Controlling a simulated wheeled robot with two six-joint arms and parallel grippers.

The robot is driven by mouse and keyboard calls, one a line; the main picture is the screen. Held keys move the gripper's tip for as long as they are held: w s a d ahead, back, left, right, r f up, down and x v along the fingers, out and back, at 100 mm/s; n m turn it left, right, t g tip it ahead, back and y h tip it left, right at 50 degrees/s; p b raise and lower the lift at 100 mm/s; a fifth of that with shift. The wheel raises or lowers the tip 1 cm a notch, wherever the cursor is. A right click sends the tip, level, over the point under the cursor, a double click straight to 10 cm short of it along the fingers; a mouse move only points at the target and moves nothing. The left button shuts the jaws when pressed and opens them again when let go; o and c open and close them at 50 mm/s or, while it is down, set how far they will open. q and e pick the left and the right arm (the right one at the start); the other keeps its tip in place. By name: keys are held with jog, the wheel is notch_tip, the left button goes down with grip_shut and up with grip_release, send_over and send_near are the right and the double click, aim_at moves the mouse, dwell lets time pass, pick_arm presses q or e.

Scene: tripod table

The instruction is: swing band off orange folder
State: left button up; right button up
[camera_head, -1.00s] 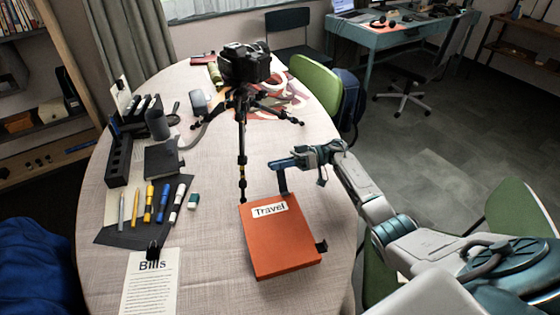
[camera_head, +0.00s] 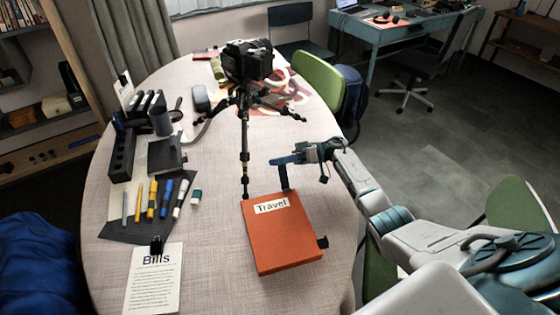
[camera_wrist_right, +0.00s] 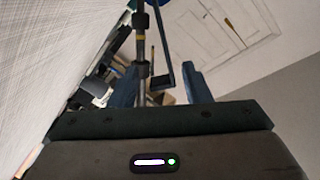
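The orange folder (camera_head: 285,240), labelled "Travel", lies flat on the table. A dark band piece (camera_head: 284,180) stands up at its far edge, just below my right gripper. Another dark piece (camera_head: 322,242) sits at the folder's right edge. My right gripper (camera_head: 284,161) is above the far edge, fingers pointing left. In the right wrist view, the fingers of the gripper (camera_wrist_right: 159,86) are apart, with a thin dark strip (camera_wrist_right: 161,42) seen between them. I cannot tell whether it touches them. My left gripper is not in view.
A tripod with a camera (camera_head: 247,62) stands behind the folder, one leg near its far left corner. Pens (camera_head: 152,198) lie on a dark mat at left. A "Bills" sheet (camera_head: 153,282) lies front left. Bare tablecloth separates them from the folder.

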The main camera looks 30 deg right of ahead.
jog(key=shift+d, duration=0.25)
jog(key=shift+b+v, duration=0.6)
jog(key=shift+v, duration=0.65)
jog(key=b+v, duration=0.2)
jog(key=v, duration=0.4)
jog(key=shift+d+f, duration=0.1)
jog(key=shift+d, duration=0.15)
jog(key=shift+s+d, duration=0.2)
jog(key=shift+d, duration=0.45)
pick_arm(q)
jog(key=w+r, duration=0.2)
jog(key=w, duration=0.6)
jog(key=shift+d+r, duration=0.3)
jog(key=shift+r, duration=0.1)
pick_arm(e)
jog(key=shift+r, duration=0.2)
